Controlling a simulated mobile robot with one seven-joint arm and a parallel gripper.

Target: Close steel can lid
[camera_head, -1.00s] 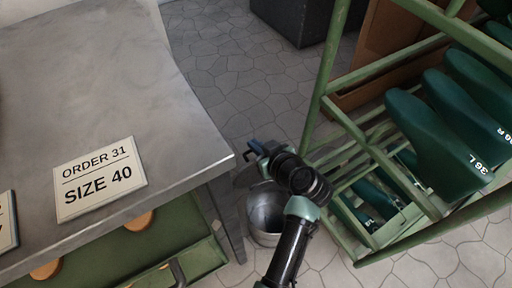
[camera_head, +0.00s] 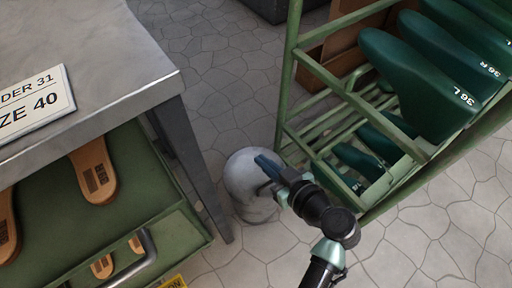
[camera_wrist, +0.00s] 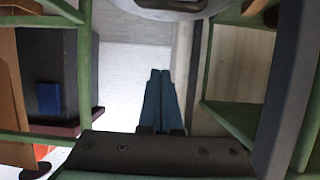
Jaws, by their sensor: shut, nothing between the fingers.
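The steel can (camera_head: 258,212) stands on the floor between the workbench leg and the green rack. Its pale grey domed lid (camera_head: 240,173) is down over the mouth, and no interior shows. I cannot tell whether the lid is fully seated, since my gripper covers its right side. My gripper (camera_head: 260,160) is at the lid's upper right in the head view; whether it touches is unclear. In the wrist view its blue fingers (camera_wrist: 160,73) are together with nothing between them. A grey rounded edge shows at the top of that view, too cropped to identify.
The grey workbench (camera_head: 90,40) is at left, with an open green drawer (camera_head: 175,240) of sandal soles (camera_head: 93,170) beneath. Its leg (camera_head: 195,165) stands close to the can. The green rack (camera_head: 290,70) with dark green lasts (camera_head: 415,85) is at right. Floor behind the can is clear.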

